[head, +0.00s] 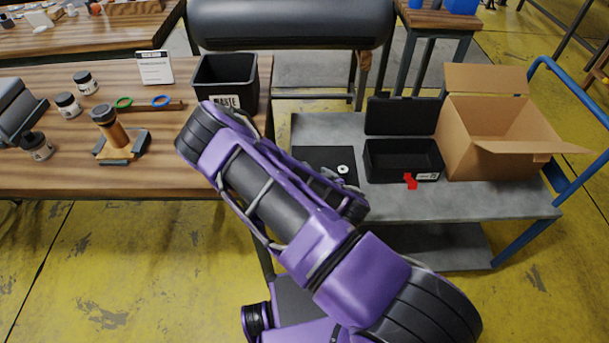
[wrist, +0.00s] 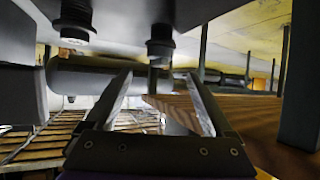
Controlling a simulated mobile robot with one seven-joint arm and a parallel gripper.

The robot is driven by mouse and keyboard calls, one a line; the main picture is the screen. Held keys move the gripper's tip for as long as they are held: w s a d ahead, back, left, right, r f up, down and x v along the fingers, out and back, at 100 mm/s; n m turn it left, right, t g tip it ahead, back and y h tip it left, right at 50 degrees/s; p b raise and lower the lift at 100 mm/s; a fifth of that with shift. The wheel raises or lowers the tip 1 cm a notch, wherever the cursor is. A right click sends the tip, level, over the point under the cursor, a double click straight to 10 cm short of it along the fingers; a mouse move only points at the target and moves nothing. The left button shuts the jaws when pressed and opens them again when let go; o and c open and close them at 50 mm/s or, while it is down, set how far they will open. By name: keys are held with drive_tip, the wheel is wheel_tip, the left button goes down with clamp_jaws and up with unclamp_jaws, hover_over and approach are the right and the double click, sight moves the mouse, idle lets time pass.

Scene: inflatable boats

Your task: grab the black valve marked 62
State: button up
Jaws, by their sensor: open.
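In the head view, several small black round pieces with pale label bands stand on the left wooden table: one at the back (head: 84,82), one left of it (head: 67,104) and one nearer the front (head: 37,146). Their markings are too small to read, so I cannot tell which is the valve marked 62. My gripper (wrist: 160,76) shows in the wrist view, its two fingers apart and nothing visibly held between them. Two dark knob-like parts, one upper left (wrist: 75,20) and one near the middle (wrist: 160,45), show beyond it; no number is legible. My arm hides the gripper in the head view.
A black waste bin (head: 239,70), a white sign (head: 155,68), green and blue rings and a brown-handled tool (head: 110,125) occupy the left table. A grey cart at right carries an open black box (head: 402,168) and a cardboard box (head: 490,135). A dark tube (head: 290,25) lies behind.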

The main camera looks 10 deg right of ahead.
drive_tip(key=b+x, duration=0.1)
drive_tip(key=x, duration=0.4)
drive_tip(key=shift+w+f, duration=0.2)
drive_tip(key=shift+f, duration=0.2)
clamp_jaws()
